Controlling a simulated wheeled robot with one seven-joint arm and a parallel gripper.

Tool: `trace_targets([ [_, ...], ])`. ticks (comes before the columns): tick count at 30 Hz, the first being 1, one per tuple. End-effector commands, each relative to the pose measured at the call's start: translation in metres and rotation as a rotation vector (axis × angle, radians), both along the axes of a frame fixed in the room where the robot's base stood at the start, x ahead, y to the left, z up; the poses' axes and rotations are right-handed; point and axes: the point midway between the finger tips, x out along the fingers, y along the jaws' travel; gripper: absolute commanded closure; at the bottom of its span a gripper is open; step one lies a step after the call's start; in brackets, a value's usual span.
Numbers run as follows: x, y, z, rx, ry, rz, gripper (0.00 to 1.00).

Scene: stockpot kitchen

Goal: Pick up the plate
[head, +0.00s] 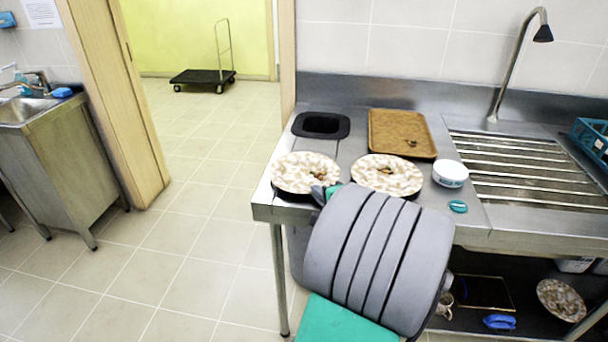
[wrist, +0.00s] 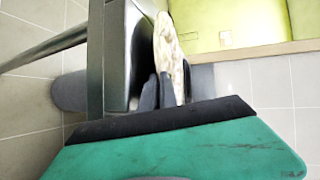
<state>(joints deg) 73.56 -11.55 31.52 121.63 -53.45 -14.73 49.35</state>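Two round plates with a white and beige pattern lie side by side near the front of the steel counter, the left plate (head: 306,172) and the right plate (head: 388,175). Each has some brown food scraps on it. My gripper (head: 322,192) is at the front right rim of the left plate; my arm hides much of it. In the wrist view the plate (wrist: 167,40) shows nearly edge-on, and the dark fingers of my gripper (wrist: 176,88) are close on both sides of its rim. Whether they press on it is not clear.
A white bowl (head: 450,173) and a teal item (head: 458,206) are to the right, by the slatted sink area (head: 530,170). Another plate (head: 561,299) is below. Floor at left is clear.

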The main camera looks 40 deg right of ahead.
Motion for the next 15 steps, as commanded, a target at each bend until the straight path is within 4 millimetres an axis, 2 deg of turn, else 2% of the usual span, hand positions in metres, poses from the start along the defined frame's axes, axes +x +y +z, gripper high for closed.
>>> trace_targets([
  [9, 0.000, 0.000, 0.003, -0.002, 0.000, 0.001, 1.00],
  [13, 0.000, 0.000, 0.017, -0.003, -0.001, 0.001, 1.00],
  [15, 0.001, -0.001, 0.031, -0.006, -0.003, 0.001, 1.00],
])
